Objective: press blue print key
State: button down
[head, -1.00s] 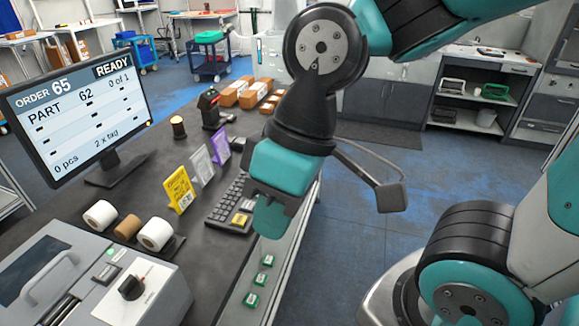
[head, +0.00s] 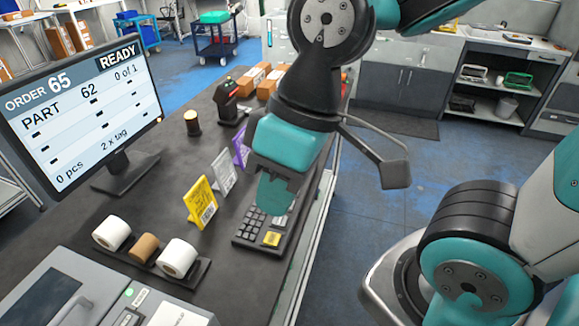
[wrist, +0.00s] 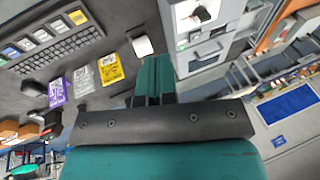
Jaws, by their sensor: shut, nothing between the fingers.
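The dark keypad (head: 248,238) lies on the counter, with a yellow key (head: 272,239) at its near end. In the wrist view the keypad (wrist: 50,52) is at upper left, with a row of larger coloured keys along its edge, including a yellow key (wrist: 77,17). A key that looks bluish (wrist: 10,52) is at the left edge of that view; its label is too small to read. My gripper (head: 273,205) is shut and empty, pointing down and hiding part of the keypad in the head view. Its shut fingers show in the wrist view (wrist: 153,75), apart from the keys.
Yellow (head: 201,203), white (head: 223,172) and purple cards stand left of the keypad. Label rolls (head: 177,257), a monitor (head: 80,105) reading READY, a scanner (head: 228,98) and boxes (head: 268,82) are around. A grey machine (head: 75,290) is at near left.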

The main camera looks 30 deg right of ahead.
jog(key=w+d+f+m+t+y+p, duration=0.15)
jog(key=w+d+f+m, duration=0.25)
jog(key=w+m, duration=0.5)
jog(key=w+d+f+m+t, duration=0.35)
jog(key=w+m, duration=0.35)
jog(key=w, duration=0.5)
jog(key=w+d+f+m+t+h, duration=0.1)
jog(key=w+d+f+m, duration=0.2)
jog(key=d+f+m, duration=0.2)
jog(key=w+d+f+m+t+h, duration=0.1)
jog(key=w+d+f+m+t, duration=0.1)
jog(key=d+f+m, duration=0.3)
jog(key=w+d+m, duration=0.1)
jog(key=d+m, duration=0.3)
jog(key=d, duration=0.2)
jog(key=shift+w+d+f+t+h, duration=0.15)
jog(key=shift+w+f+t+h, duration=0.1)
jog(key=shift+w+t+h, duration=0.1)
notch_tip(320, 180, down, 9)
jog(key=b, duration=0.7)
jog(key=shift+r, duration=0.1)
